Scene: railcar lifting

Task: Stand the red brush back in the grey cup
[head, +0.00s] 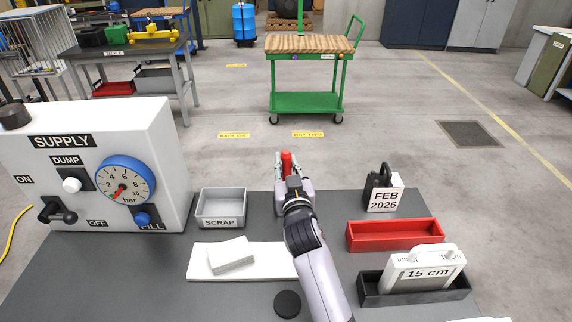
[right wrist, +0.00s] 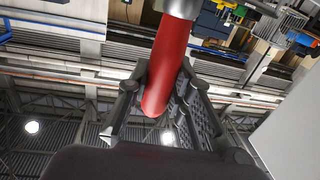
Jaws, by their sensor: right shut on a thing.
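My right gripper (head: 287,165) is at the back edge of the grey table, shut on the red brush (head: 287,160). In the right wrist view the red handle (right wrist: 170,60) runs between the fingers (right wrist: 158,95), with its rounded end free. A grey piece (right wrist: 184,7) shows at the handle's other end, cut by the frame edge; I cannot tell if it is brush or cup. In the head view a small grey surface (head: 280,204) shows beside my right wrist, perhaps the grey cup, mostly hidden by my arm. My left gripper is not in view.
A grey SCRAP bin (head: 220,222) and a white board with a white block (head: 231,254) lie left of my arm. A black disc (head: 287,304) is in front. A red tray (head: 395,249), a date block (head: 385,199) and a black tray (head: 372,297) stand right. The SUPPLY panel (head: 95,165) is left.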

